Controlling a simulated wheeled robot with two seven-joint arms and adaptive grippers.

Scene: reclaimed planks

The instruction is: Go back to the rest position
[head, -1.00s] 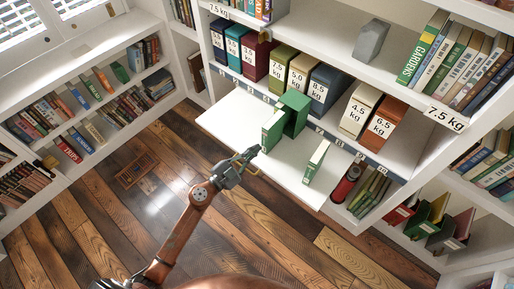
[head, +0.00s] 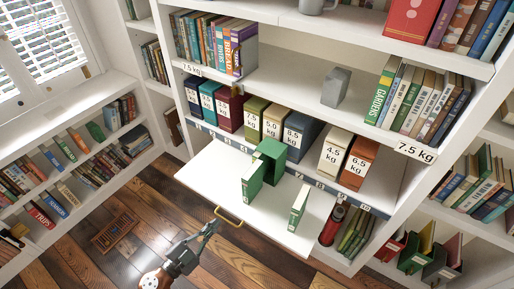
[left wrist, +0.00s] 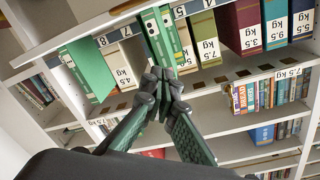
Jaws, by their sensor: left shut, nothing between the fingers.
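My left gripper (head: 209,230) is in front of the pull-out white board, near its brass handle (head: 228,217), at the lower middle of the head view. In the left wrist view its fingers (left wrist: 165,78) are together with nothing between them. They overlap the view of a green book or box (left wrist: 160,38), but the head view shows the gripper apart from it. My right gripper is in neither view.
A white pull-out board (head: 215,180) juts from the bookcase. On it stand a green open box (head: 268,160) and a slim green-and-white book (head: 299,207). Weight-labelled binders (head: 299,135) line the shelf behind. Wooden floor (head: 150,222) is open at the left.

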